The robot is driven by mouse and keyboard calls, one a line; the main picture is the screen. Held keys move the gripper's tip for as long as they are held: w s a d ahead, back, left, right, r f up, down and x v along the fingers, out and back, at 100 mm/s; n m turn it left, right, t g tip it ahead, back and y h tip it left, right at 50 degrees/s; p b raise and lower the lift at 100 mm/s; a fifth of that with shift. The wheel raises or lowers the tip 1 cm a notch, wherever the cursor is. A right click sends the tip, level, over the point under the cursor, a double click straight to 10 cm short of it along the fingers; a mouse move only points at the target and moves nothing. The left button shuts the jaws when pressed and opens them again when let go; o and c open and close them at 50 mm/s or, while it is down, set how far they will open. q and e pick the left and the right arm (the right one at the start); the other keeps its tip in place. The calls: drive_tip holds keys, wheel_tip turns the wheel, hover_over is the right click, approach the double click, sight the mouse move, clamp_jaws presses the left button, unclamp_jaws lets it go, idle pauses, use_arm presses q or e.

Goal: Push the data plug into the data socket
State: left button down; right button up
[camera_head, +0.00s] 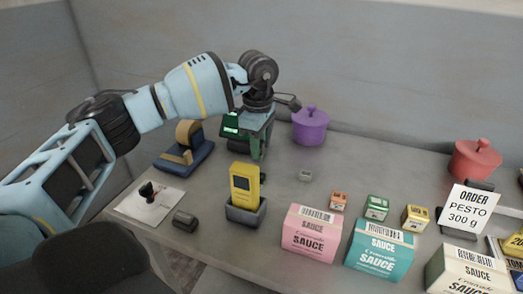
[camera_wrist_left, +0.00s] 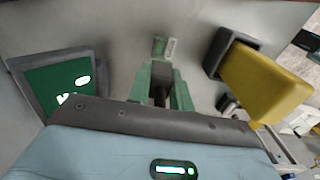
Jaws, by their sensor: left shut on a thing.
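My left gripper (camera_head: 257,153) points down over the middle of the table, behind the yellow handheld device. In the left wrist view its green fingers (camera_wrist_left: 160,78) are shut on a small dark grey block, which looks like the data plug (camera_wrist_left: 160,72). Just beyond the fingertips is a small green block (camera_wrist_left: 158,46) with a pale label strip beside it; it may be the data socket. I cannot tell whether the plug touches it. In the head view the fingers largely hide the plug. My right gripper is not in view.
The yellow device (camera_head: 245,182) stands in a dark dock (camera_head: 246,211) close to the gripper. A green-screened unit (camera_wrist_left: 58,84) is on its other side. A purple pot (camera_head: 310,126), a small grey piece (camera_head: 305,176) and sauce boxes (camera_head: 312,231) lie to the right.

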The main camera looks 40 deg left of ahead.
use_arm(q)
drive_tip(key=shift+w, duration=0.15)
idle(0.3)
drive_tip(key=shift+r, duration=0.1)
drive_tip(key=shift+f, duration=2.1)
idle(0.7)
